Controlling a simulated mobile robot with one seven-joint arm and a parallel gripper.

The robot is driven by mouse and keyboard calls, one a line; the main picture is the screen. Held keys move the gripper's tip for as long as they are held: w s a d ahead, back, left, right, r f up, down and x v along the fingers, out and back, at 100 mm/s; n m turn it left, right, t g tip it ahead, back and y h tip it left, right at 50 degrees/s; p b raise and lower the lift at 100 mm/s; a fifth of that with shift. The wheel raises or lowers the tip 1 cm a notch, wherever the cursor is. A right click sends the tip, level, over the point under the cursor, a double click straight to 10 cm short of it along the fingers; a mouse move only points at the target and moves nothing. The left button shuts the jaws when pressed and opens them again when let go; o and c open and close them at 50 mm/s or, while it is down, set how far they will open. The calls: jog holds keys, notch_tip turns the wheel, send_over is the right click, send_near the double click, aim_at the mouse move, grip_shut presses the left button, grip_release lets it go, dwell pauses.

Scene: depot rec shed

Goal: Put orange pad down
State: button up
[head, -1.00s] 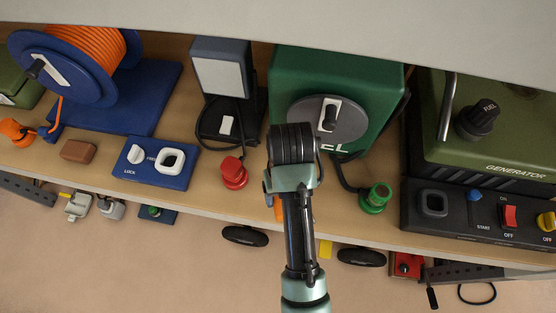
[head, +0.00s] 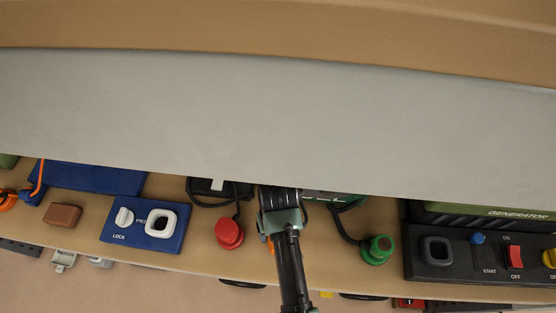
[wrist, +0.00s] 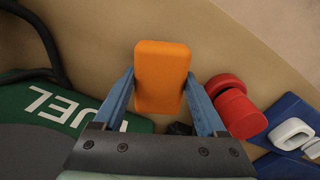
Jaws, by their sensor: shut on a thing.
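The orange pad (wrist: 161,78) is a rounded block held between the two blue fingers of my gripper (wrist: 160,84) in the wrist view. My gripper is shut on it, over the tan wooden shelf (wrist: 215,45). Whether the pad touches the shelf I cannot tell. In the head view only a sliver of the orange pad (head: 270,243) shows beside my wrist, which hides the rest.
A red knob (head: 229,234) stands left of my wrist and a green one (head: 377,249) right. Further left are a blue lock plate (head: 145,224) and a brown block (head: 63,214). A black control panel (head: 465,255) is at right. A grey overhang (head: 270,115) hides the shelf's back.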

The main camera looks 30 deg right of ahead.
jog(key=shift+f, duration=1.4)
jog(key=shift+f, duration=0.15)
jog(key=o, duration=1.1)
jog(key=shift+o, duration=0.2)
notch_tip(320, 180, up, 12)
jog(key=shift+r, duration=0.2)
jog(key=shift+f, duration=0.1)
